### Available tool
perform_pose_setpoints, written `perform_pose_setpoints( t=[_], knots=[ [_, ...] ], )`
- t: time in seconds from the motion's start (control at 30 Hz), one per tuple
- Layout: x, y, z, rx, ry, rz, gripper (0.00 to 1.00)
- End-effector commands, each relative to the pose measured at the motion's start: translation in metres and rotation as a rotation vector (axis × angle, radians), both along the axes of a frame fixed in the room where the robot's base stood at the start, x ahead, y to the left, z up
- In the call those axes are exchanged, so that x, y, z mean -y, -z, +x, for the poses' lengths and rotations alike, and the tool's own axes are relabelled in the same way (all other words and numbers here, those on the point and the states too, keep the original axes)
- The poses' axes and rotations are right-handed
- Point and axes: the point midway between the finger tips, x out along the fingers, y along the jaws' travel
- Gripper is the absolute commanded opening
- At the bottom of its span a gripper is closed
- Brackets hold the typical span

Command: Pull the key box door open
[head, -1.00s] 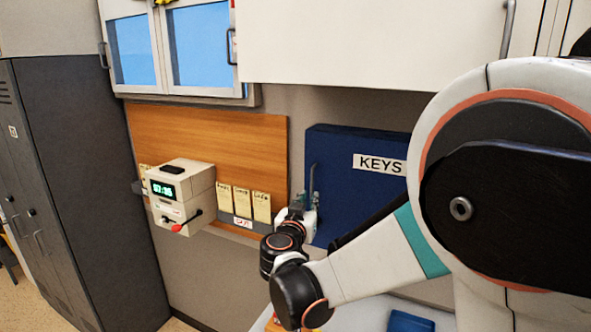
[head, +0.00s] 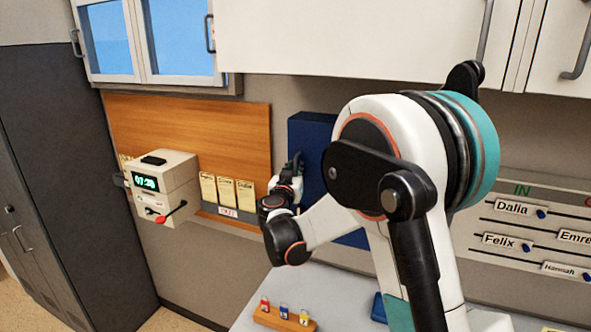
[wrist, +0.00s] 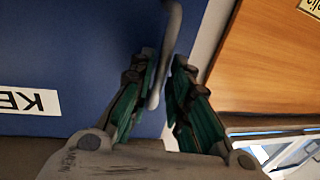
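The key box (head: 308,134) is a blue wall box, largely hidden behind my arm in the head view. Its blue door front (wrist: 65,50) fills the left of the wrist view, with part of an upside-down KEYS label (wrist: 28,101). The door looks shut. The grey bar handle (wrist: 172,25) runs between the fingers of my gripper (wrist: 165,62). The fingers stand apart on both sides of the handle, with a gap visible at the right finger; I see no firm grip. In the head view my gripper (head: 296,166) is at the box's left side, its fingertips hard to see.
A time clock (head: 163,187) with a red-knobbed lever juts from the wall left of the box, beside a wooden board (head: 190,135). A counter (head: 250,285) below holds a small rack of coloured tags (head: 284,314). White cabinets (head: 350,40) hang above.

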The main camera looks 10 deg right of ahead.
Motion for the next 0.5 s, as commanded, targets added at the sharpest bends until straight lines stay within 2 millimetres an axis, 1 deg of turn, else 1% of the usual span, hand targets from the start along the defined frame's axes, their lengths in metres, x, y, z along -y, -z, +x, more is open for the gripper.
perform_pose_setpoints(
  t=[0.13, 0.43, 0.47, 0.5],
  knots=[
    [0.0042, 0.0001, 0.0093, 0.0, -0.001, 0.0, 0.17],
    [0.0052, 0.0002, 0.0113, 0.0, -0.001, 0.0, 0.17],
    [0.0052, 0.0002, 0.0113, 0.0, -0.001, 0.0, 0.15],
    [0.0051, 0.0002, 0.0112, 0.0, -0.001, 0.0, 0.06]
  ],
)
